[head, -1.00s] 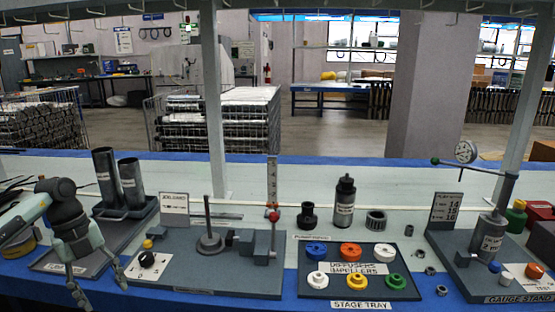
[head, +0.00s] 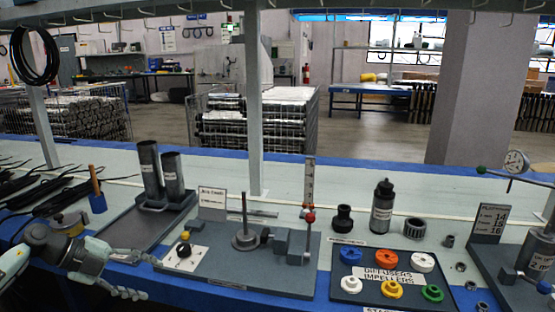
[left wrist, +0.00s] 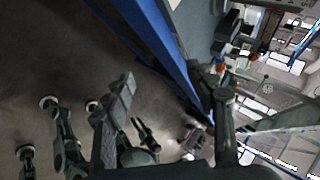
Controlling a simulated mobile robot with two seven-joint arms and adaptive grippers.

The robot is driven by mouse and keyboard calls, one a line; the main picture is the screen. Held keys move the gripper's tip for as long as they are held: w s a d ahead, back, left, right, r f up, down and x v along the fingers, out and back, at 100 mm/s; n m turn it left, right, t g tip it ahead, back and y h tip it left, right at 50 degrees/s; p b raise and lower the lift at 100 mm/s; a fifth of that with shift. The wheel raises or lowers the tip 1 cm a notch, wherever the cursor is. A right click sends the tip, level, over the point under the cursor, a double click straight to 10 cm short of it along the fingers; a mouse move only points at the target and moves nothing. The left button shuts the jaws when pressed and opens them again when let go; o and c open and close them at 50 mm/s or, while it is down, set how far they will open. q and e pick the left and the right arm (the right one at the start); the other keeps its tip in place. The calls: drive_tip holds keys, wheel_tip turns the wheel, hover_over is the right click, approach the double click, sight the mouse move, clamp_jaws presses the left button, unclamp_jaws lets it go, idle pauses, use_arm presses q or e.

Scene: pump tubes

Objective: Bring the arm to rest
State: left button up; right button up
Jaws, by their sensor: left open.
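My left arm (head: 72,252) comes in low at the left of the head view. My left gripper (head: 144,276) is open and empty, its two fingers pointing right and spread one above the other at the bench's blue front edge. It is left of and in front of the white switch plate (head: 185,258) with its black knob, apart from the tall tubes. In the left wrist view the open fingers (left wrist: 170,115) frame the floor and the bench edge. My right gripper does not show clearly in any view.
Two dark tubes (head: 152,172) stand in a holder at the back left. A grey fixture (head: 250,275) with a rod is right of the gripper. The stage tray (head: 400,262) with coloured rings is further right. Black cables (head: 35,185) lie at the far left. Open floor (left wrist: 60,70) lies before the bench.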

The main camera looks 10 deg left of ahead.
use_arm(q)
drive_tip(key=w+a+r+n+t, duration=0.3)
drive_tip(key=w+r+t, duration=0.65)
drive_tip(key=r, duration=0.35)
drive_tip(key=w+a+r+n+t+y, duration=0.35)
drive_tip(key=a+r+n+y, duration=0.25)
drive_tip(key=a, duration=0.3)
drive_tip(key=s+a+f+n+y, duration=0.1)
drive_tip(key=a+n+y, duration=0.65)
drive_tip(key=a, duration=0.25)
drive_tip(key=s+a+f+n+g+y, duration=0.4)
drive_tip(key=s+a+f+n+g, duration=0.2)
drive_tip(key=a+f+g, duration=0.3)
drive_tip(key=s+d+f+g+h, duration=0.1)
drive_tip(key=s+d+f, duration=0.4)
drive_tip(key=f, duration=0.5)
drive_tip(key=s+d+f+g+h, duration=0.1)
drive_tip(key=s+d+f, duration=0.1)
drive_tip(key=d+f, duration=0.6)
drive_tip(key=s+d+f+g+h, duration=0.15)
drive_tip(key=s+d+f, duration=0.25)
drive_tip(key=f, duration=0.7)
drive_tip(key=s+d+f+g+h, duration=0.2)
drive_tip(key=s+d+f, duration=0.8)
drive_tip(key=s+d, duration=0.2)
drive_tip(key=s+d+f+g+h, duration=0.2)
drive_tip(key=s+d+f, duration=0.8)
drive_tip(key=s+d, duration=0.2)
drive_tip(key=shift+d+h, duration=0.15)
drive_tip(key=shift+h, duration=0.25)
